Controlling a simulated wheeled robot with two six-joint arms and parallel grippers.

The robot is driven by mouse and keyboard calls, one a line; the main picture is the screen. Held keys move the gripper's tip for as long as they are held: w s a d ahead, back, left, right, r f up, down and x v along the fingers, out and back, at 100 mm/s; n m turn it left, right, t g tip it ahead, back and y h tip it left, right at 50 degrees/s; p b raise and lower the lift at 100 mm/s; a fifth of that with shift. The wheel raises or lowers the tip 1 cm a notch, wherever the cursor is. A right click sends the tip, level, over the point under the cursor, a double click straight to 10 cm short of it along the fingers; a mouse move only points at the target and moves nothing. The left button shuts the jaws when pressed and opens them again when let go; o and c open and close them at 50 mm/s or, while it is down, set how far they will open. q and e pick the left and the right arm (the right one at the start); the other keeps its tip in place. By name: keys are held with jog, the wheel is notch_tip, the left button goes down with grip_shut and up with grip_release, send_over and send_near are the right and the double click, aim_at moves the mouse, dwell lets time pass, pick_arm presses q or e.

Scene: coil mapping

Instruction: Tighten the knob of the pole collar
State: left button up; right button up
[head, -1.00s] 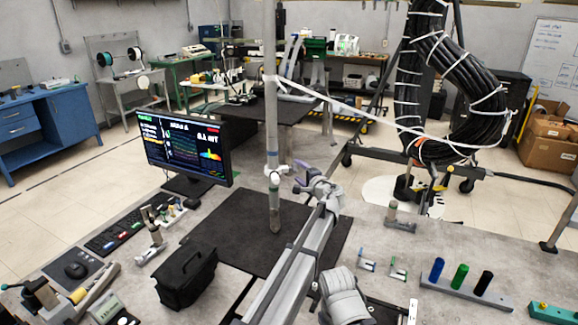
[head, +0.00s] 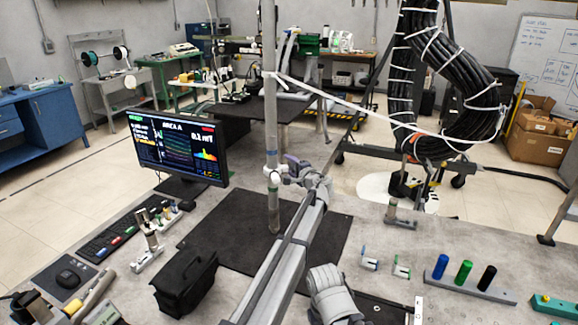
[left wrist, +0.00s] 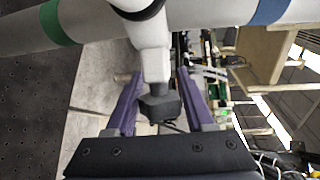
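The grey pole (head: 271,120) stands upright on the dark mat in the head view, with the white collar (head: 272,174) around it low down. In the left wrist view the pole (left wrist: 215,14) runs across the top with a green and a blue band. The collar's white stem (left wrist: 153,65) points down to a dark knob (left wrist: 158,104). My left gripper (head: 294,172) is at the collar's right side. My right gripper is not in view.
A monitor (head: 178,148), a black case (head: 185,280) and a keyboard (head: 115,236) are left of the pole. A rack of coloured cylinders (head: 465,286) is at the right. A white line runs from the pole to the hanging cable coil (head: 450,90). The dark mat (head: 225,225) around the pole's foot is mostly clear.

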pick_arm(q)
grip_shut()
jog(key=g+h+p, duration=0.1)
jog(key=g+p, duration=0.1)
jog(key=p, duration=0.1)
jog(key=f+m+g+h+p, duration=0.1)
jog(key=g+p, duration=0.1)
jog(key=p, duration=0.1)
jog(key=g+h+p, duration=0.1)
jog(key=g+p, duration=0.1)
jog(key=p, duration=0.2)
jog(key=shift+s+d+f, duration=0.2)
jog(key=shift+s+f, duration=0.1)
jog(key=shift+s, duration=0.1)
dwell(0.5)
jog(key=shift+o, duration=1.8)
grip_release()
